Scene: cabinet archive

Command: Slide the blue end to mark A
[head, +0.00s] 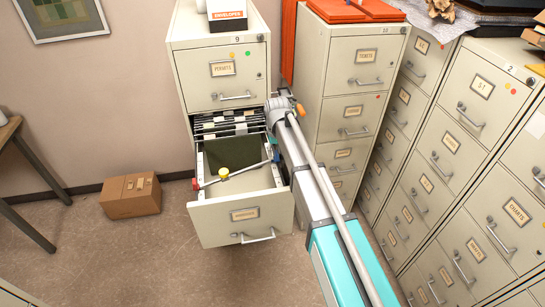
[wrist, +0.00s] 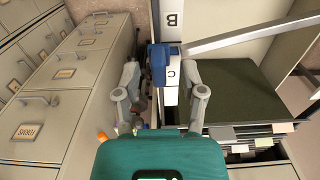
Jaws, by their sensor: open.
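The blue end (wrist: 158,64) of a metal crossbar (wrist: 245,36) sits on the drawer's white side rail, between the letters B (wrist: 170,18) and C (wrist: 171,73), close to C. My gripper (wrist: 162,80) is open, with one finger on each side of the rail near the blue end; I cannot tell whether either touches it. In the head view the bar slants across the open drawer (head: 240,215), from a red end (head: 196,184) at left to the blue end (head: 276,157) beside my arm. Mark A is not readable in either view.
A dark green folder (head: 232,150) and hanging files fill the drawer's back. Closed cabinets (head: 350,95) stand close to the right of my arm. A cardboard box (head: 131,195) lies on the floor at left. The floor before the drawer is clear.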

